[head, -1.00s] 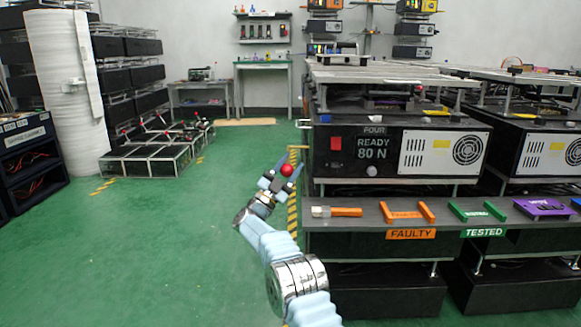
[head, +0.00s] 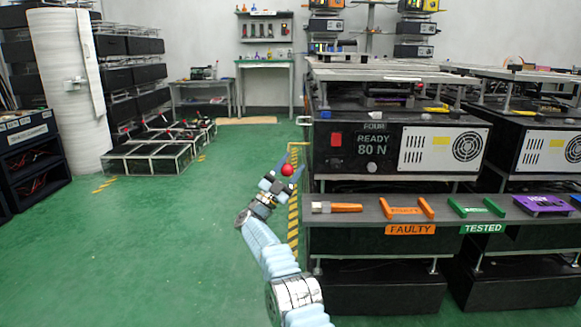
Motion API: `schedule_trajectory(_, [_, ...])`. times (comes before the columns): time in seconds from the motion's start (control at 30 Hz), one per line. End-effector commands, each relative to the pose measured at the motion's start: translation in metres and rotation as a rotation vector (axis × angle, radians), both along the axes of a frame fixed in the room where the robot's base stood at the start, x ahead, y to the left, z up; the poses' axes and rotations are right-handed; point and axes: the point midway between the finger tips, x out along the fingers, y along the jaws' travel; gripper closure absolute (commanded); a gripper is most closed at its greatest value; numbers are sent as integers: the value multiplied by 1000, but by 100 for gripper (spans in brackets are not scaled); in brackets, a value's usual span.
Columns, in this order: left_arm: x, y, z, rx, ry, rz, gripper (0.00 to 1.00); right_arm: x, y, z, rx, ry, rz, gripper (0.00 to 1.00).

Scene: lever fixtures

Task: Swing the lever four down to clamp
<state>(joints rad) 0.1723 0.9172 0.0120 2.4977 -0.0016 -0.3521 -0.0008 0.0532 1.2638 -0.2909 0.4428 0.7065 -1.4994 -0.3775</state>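The fixture labelled FOUR (head: 420,150) is a black box at the right, its display reading READY 80 N. A red ball knob (head: 287,170) shows just left of it, apparently the lever's end; the lever's shaft is hard to make out. My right gripper (head: 289,166) is open, with one fingertip on each side of the knob in the picture. I cannot tell whether the fingers touch the knob or how far apart they are in depth. My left gripper is not in view.
A grey bench (head: 340,212) below the fixture carries an orange-handled tool (head: 337,207) and orange and green brackets by FAULTY and TESTED labels. A low wire-framed black rack (head: 150,158) stands at the left. The green floor (head: 150,250) at the left is clear.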

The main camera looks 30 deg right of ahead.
Motion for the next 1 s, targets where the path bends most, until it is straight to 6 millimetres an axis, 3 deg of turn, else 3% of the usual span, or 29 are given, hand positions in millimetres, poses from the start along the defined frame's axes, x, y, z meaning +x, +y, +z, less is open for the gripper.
schedule_trajectory(0.03, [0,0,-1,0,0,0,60,0,0,-2,1,3,0,44])
schedule_trajectory(0.13, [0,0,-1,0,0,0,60,0,0,-1,0,2,1,31])
schedule_trajectory(0.53, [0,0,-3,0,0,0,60,0,7,-8,1,4,3,31])
schedule_trajectory(1.0, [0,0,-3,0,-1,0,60,-11,82,-79,-1,5,4,31])
